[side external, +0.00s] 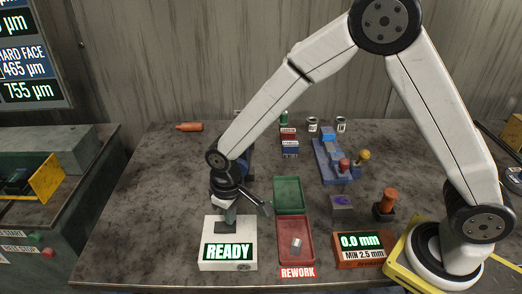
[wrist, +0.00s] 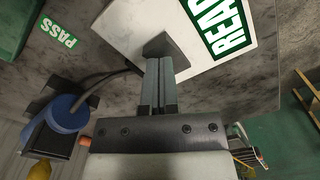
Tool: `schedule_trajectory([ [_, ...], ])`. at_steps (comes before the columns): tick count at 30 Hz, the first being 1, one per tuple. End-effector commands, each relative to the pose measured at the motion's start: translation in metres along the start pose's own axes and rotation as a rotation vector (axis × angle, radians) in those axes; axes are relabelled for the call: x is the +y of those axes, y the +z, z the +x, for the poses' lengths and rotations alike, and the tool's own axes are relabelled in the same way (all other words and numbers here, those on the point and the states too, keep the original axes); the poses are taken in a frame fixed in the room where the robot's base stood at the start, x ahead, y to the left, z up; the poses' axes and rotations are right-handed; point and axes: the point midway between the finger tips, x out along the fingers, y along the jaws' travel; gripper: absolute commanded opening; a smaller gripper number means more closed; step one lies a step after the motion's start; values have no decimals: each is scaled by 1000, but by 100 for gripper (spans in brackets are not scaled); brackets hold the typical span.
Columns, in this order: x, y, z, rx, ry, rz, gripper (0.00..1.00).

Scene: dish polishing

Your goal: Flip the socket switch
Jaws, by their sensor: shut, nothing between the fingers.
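A white box (side external: 212,262) with a green READY display stands at the table's front, left of the trays. A dark grey block (side external: 226,228) sits on its top; it also shows in the wrist view (wrist: 172,50). My gripper (side external: 229,216) points down over this block. In the wrist view its two fingers (wrist: 159,62) are together, with nothing held, and their tips are at the block; I cannot tell whether they touch it. I cannot make out a clear socket switch. A small dark detail (side external: 244,267) shows on the box's front, too small to identify.
A green tray (side external: 289,195) and a red REWORK tray (side external: 283,255) holding a small metal piece (side external: 297,246) lie right of the box. An orange gauge (side external: 362,263) reads 0.0 mm. A blue fixture (side external: 329,168) stands behind. The table's left side is mostly clear.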

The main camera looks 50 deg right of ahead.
Motion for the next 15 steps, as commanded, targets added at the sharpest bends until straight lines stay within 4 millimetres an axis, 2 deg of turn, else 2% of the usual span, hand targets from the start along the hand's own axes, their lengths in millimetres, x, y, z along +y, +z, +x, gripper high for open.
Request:
schedule_trajectory([
  [15,0,0,6,0,0,0,0],
])
